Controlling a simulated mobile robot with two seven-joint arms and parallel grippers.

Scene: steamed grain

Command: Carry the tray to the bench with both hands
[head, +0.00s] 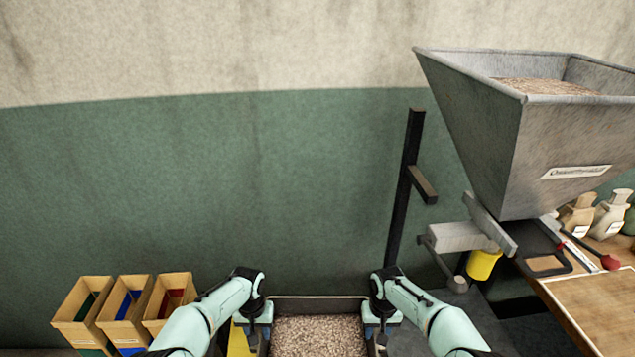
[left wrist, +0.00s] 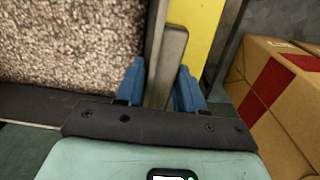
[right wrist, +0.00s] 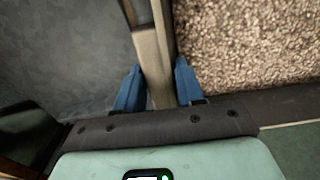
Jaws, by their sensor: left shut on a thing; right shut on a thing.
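The tray (head: 318,298) is full of brown grain and sits low at the bottom centre of the head view, between my two arms. My left gripper (head: 257,322) is at its left side; in the left wrist view its blue fingers (left wrist: 159,88) are shut on a grey handle or edge of the tray (left wrist: 168,55). My right gripper (head: 379,320) is at its right side; in the right wrist view its blue fingers (right wrist: 156,88) are shut on the matching part (right wrist: 150,60). The near part of the tray is out of the head view. The bench (head: 590,308) is at the lower right.
A large grey hopper (head: 480,135) with grain stands at the right, a yellow part (head: 484,265) below its outlet. A dark post (head: 403,190) rises beside it. Three cardboard bins (head: 125,310) stand at the lower left.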

